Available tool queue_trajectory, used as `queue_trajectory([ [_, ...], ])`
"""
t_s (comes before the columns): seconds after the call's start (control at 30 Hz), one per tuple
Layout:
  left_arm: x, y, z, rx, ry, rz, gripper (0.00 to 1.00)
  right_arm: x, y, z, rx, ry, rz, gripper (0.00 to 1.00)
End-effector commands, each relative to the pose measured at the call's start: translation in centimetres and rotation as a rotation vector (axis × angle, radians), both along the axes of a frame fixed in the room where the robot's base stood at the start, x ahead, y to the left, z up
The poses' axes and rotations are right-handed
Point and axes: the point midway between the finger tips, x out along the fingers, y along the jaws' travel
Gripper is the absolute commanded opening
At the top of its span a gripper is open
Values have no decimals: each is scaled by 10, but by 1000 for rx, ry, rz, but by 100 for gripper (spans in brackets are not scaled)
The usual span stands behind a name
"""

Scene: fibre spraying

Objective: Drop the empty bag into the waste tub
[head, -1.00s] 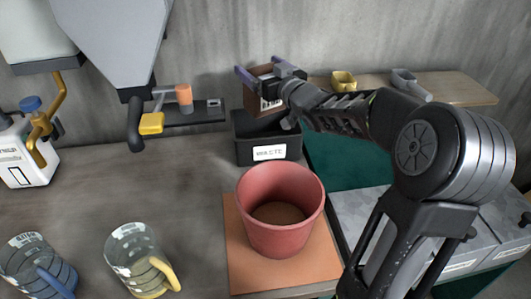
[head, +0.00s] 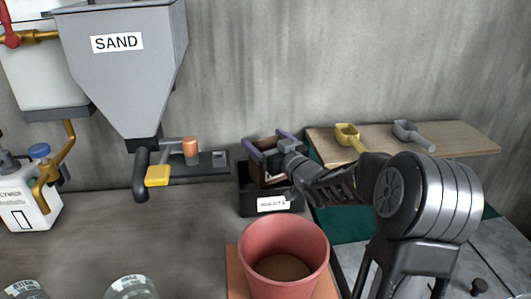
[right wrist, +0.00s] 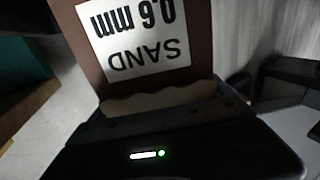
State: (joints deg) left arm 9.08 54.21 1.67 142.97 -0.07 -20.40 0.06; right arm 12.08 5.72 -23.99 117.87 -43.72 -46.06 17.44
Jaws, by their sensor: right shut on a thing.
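The empty bag (head: 267,173) is brown with a white label. In the right wrist view the bag (right wrist: 203,82) fills the upper middle, its label reading "SAND 0.6 mm" upside down, with a wavy torn edge below. My right gripper (head: 267,147) is shut on the bag, with its purple fingers on either side. The waste tub (head: 272,206) is black with a white label and stands against the wall. The bag hangs over the tub's opening, its lower part seeming to be within the rim. My left gripper is out of view.
A red bucket (head: 284,250) stands on an orange board (head: 236,275) in front of the tub. The sand hopper (head: 122,75) and its yellow-handled valve are at left. A wooden shelf (head: 460,139) with yellow (head: 347,135) and grey (head: 412,134) scoops is right.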

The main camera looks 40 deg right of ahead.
Motion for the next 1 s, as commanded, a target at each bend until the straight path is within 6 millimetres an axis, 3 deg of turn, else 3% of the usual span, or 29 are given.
queue_trajectory([
  [0.17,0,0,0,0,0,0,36,0,0,-6,0,1,0,18],
  [0.4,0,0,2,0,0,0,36,0,0,-35,0,2,0,18],
  [1.0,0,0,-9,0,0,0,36,0,0,-45,-1,-1,0,18],
])
